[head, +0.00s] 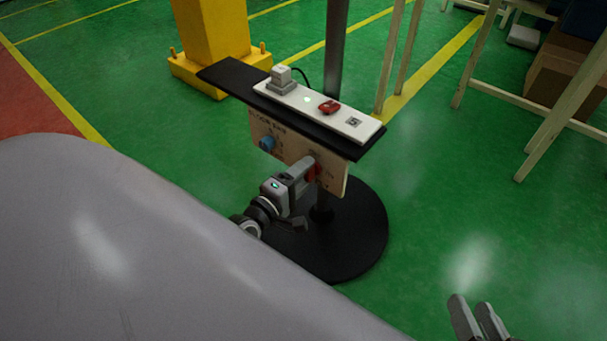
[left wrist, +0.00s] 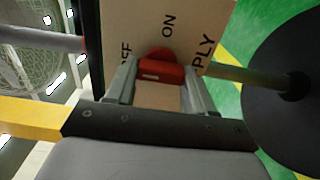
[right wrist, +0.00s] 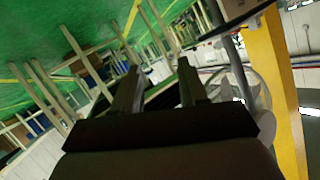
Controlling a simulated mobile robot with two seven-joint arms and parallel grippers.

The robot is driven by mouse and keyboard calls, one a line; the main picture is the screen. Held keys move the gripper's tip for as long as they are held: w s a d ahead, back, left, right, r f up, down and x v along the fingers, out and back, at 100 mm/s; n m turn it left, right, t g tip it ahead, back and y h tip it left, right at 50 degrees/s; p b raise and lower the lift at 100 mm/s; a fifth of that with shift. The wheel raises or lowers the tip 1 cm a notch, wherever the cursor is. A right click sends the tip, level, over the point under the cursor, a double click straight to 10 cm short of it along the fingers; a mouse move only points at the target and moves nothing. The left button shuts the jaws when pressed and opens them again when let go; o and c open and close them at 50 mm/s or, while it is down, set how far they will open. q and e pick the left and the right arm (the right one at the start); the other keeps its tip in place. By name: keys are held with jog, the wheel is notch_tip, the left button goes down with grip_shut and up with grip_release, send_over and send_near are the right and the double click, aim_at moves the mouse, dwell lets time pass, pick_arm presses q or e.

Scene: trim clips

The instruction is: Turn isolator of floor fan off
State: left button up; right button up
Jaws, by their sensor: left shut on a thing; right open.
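The isolator is a red knob (head: 318,171) on a tan panel (head: 334,184) below a dark shelf. In the left wrist view, the red knob (left wrist: 160,70) sits beside the printed words ON, OFF and part of SUPPLY. My left gripper (head: 309,172) is shut on the red knob, with one finger on each side. In the left wrist view, its fingers (left wrist: 157,80) reach the panel face. I cannot tell which mark the knob points to. My right gripper (head: 478,312) is open and empty at the lower right, away from the panel.
A blue knob (head: 267,143) is on the same panel. On the shelf (head: 228,75) lies a white strip with a grey block (head: 282,78) and a red switch (head: 329,107). A yellow post (head: 212,35) stands behind. Wooden-legged tables are at right; green floor is clear between.

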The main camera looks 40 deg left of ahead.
pick_arm(q)
jog(key=shift+w+a+r, duration=0.15)
jog(key=shift+r, duration=0.1)
jog(key=o, duration=1)
jog(key=shift+o, duration=0.2)
jog(key=shift+f, duration=0.15)
pick_arm(e)
jog(key=shift+w+d+f, duration=0.1)
pick_arm(q)
jog(key=s+p, duration=0.1)
jog(key=s, duration=0.6)
jog(key=shift+a+p, duration=0.2)
jog(key=shift+p, duration=0.15)
pick_arm(e)
jog(key=shift+s+d+h, duration=0.3)
jog(key=shift+d+h, duration=0.2)
jog(key=shift+d, duration=0.2)
